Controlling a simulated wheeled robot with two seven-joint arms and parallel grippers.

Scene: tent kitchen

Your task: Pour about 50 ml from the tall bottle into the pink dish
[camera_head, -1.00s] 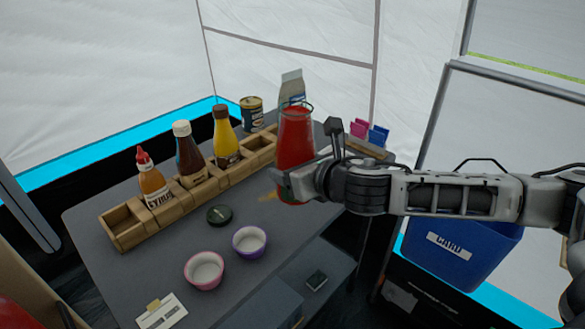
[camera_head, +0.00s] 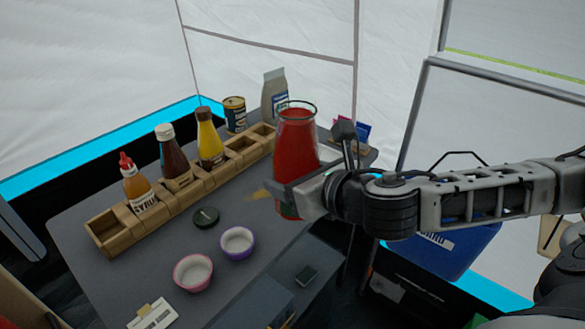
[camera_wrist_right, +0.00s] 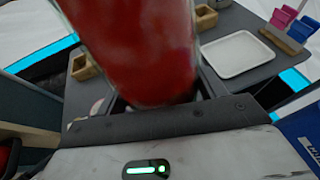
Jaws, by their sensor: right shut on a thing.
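The tall bottle (camera_head: 296,142) is full of red liquid and open at the top. My right gripper (camera_head: 290,195) is shut on its lower part and holds it nearly upright above the table's right side. In the right wrist view the red bottle (camera_wrist_right: 140,50) fills the upper middle, between the fingers of my right gripper (camera_wrist_right: 150,100). The pink dish (camera_head: 193,272) stands on the table, left of and nearer than the bottle, and looks pale inside. My left gripper is not in view.
A purple dish (camera_head: 238,243) stands right beside the pink one. A dark round lid (camera_head: 206,217) lies behind them. A wooden rack (camera_head: 117,228) with several sauce bottles runs along the back left. A white card (camera_head: 153,315) lies in front. A white tray (camera_wrist_right: 237,54) shows in the wrist view.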

